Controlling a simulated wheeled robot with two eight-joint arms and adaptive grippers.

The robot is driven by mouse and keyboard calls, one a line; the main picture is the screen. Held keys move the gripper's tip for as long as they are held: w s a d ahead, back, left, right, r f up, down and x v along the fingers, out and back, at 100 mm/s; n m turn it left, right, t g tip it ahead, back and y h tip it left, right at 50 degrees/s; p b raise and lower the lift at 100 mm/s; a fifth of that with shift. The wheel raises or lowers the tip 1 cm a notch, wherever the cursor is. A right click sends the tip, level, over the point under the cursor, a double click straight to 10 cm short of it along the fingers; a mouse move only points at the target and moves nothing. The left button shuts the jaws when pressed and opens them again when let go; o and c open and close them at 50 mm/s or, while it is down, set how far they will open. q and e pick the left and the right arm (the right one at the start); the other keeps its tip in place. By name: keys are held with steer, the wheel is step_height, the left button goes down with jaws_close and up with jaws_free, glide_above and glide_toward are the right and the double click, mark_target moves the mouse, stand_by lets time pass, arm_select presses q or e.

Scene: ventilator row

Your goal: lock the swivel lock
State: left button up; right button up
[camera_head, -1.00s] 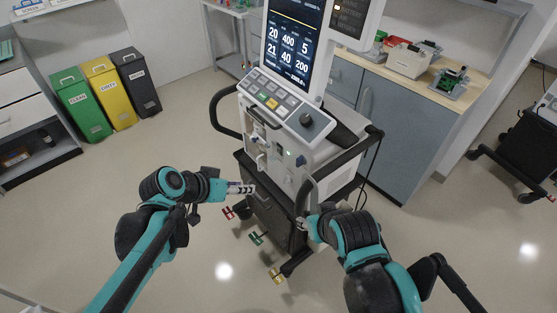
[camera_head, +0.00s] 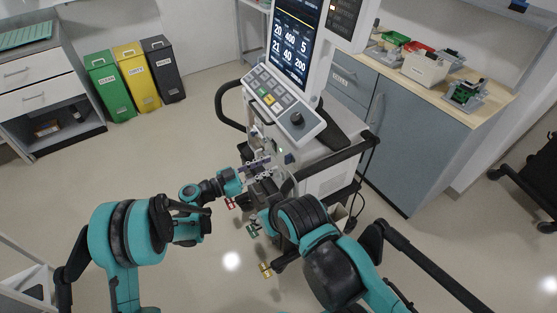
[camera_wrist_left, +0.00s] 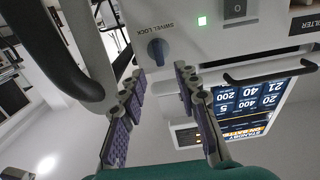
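The swivel lock is a dark blue knob (camera_wrist_left: 157,51) on the ventilator's pale panel, with upside-down SWIVEL LOCK lettering beside it in the left wrist view. In the head view the small blue knob (camera_head: 289,158) shows beside a green light. My left gripper (camera_wrist_left: 158,84) is open and empty, its two purple-padded fingers pointing toward the knob with a gap between them and it. In the head view my left gripper (camera_head: 260,164) is in front of the panel, left of the knob.
The ventilator (camera_head: 318,168) has a black side handle (camera_head: 335,160) and a tilted screen (camera_head: 297,40). A counter (camera_head: 430,85) stands behind.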

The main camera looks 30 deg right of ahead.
mark_target(285, 159)
arm_select(q)
steer(key=d+b, duration=0.1)
steer(key=d, duration=0.5)
steer(key=shift+d+b, duration=0.3)
jaws_close()
